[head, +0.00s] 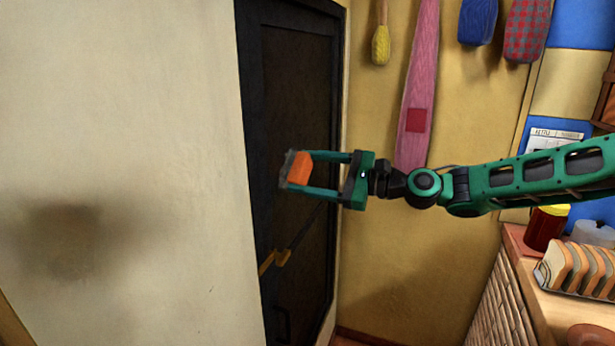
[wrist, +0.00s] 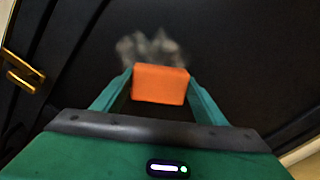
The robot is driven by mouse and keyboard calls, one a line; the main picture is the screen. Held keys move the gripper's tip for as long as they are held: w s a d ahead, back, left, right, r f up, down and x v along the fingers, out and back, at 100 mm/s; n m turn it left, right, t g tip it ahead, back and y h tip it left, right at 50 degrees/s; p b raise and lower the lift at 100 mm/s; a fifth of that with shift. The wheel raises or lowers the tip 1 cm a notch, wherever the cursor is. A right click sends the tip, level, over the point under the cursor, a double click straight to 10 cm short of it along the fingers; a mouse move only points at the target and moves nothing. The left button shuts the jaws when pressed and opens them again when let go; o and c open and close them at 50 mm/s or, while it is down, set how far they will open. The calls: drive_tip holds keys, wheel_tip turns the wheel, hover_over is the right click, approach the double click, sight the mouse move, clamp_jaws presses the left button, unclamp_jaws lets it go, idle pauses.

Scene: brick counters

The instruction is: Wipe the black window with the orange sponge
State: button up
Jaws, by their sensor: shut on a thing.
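My gripper (head: 298,170) is shut on the orange sponge (head: 300,167), which sits between its two green fingers. In the wrist view the sponge (wrist: 160,85) is held between the fingertips of my gripper (wrist: 160,90). The black window (head: 290,120) is a tall dark panel in a dark frame; its surface (wrist: 230,50) fills most of the wrist view. A greyish smudge (wrist: 150,48) shows on the black surface just beyond the sponge. I cannot tell whether the sponge touches the surface.
A pale wall (head: 130,120) stands at left. A counter with a rack of bread slices (head: 575,268) and a red jar (head: 545,228) is at right.

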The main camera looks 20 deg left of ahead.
sight(310, 157)
drive_tip(key=shift+w, duration=1.2)
drive_tip(key=shift+s+a, duration=0.1)
drive_tip(key=shift+s, duration=1.8)
drive_tip(key=shift+s, duration=0.1)
drive_tip(key=shift+s, duration=1.65)
drive_tip(key=shift+s+a+r, duration=0.1)
drive_tip(key=shift+s+a, duration=0.1)
drive_tip(key=shift+s, duration=0.7)
drive_tip(key=shift+s+a, duration=0.15)
drive_tip(key=shift+s, duration=0.7)
drive_tip(key=shift+r, duration=1.4)
drive_tip(key=shift+w+d+f, duration=0.1)
drive_tip(key=shift+w+d, duration=0.1)
drive_tip(key=shift+w, duration=0.75)
drive_tip(key=shift+w+d+f, duration=0.1)
drive_tip(key=shift+w+d, duration=0.05)
drive_tip(key=shift+w, duration=0.75)
drive_tip(key=shift+w+d, duration=0.2)
drive_tip(key=shift+w, duration=3.35)
drive_tip(key=shift+a, duration=0.1)
